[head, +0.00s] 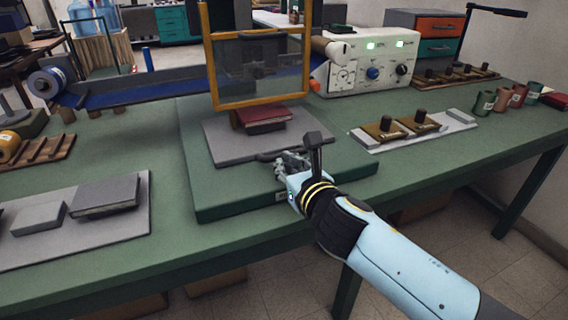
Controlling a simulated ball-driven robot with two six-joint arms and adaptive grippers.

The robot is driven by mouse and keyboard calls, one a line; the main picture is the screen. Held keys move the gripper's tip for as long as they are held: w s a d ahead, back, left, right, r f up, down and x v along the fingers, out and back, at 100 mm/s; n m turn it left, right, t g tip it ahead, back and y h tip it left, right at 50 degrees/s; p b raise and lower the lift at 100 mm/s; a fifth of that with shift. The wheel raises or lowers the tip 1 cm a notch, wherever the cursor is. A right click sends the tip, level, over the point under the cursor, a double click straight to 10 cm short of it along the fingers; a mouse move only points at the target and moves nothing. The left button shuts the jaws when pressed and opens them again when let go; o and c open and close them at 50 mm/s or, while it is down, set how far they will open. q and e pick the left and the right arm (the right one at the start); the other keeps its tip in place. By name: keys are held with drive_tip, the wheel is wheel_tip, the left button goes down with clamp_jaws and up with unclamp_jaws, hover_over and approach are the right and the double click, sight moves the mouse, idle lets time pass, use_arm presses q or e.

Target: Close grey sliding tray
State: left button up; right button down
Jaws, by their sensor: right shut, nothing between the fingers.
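The grey sliding tray (225,146) sticks out toward me from under the yellow-framed clear guard, above a green base (230,196). A dark handle shows at its front edge (272,155). A dark red book-like block (262,127) rests on the tray's back part. My right gripper (281,165) is shut and empty at the tray's front edge, close to the handle. I cannot tell whether it touches the handle. My left gripper is not in view.
A yellow-framed guard (259,104) stands over the tray. A white control box (368,68) is behind right. A pale plate with brown blocks (457,121) lies right. A grey board with grey blocks (130,222) lies left.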

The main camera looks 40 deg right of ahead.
sight(260, 128)
drive_tip(key=shift+w+d+f, duration=0.15)
drive_tip(key=shift+w, duration=0.4)
drive_tip(key=x, duration=0.4)
drive_tip(key=r+x, duration=0.1)
drive_tip(key=x, duration=0.3)
drive_tip(key=r+x, duration=0.1)
drive_tip(key=x, duration=0.3)
drive_tip(key=shift+w+r+p, duration=0.1)
drive_tip(key=shift+w+p, duration=0.2)
drive_tip(key=shift+w+d, duration=0.1)
drive_tip(key=shift+w, duration=0.15)
drive_tip(key=shift+r, duration=0.2)
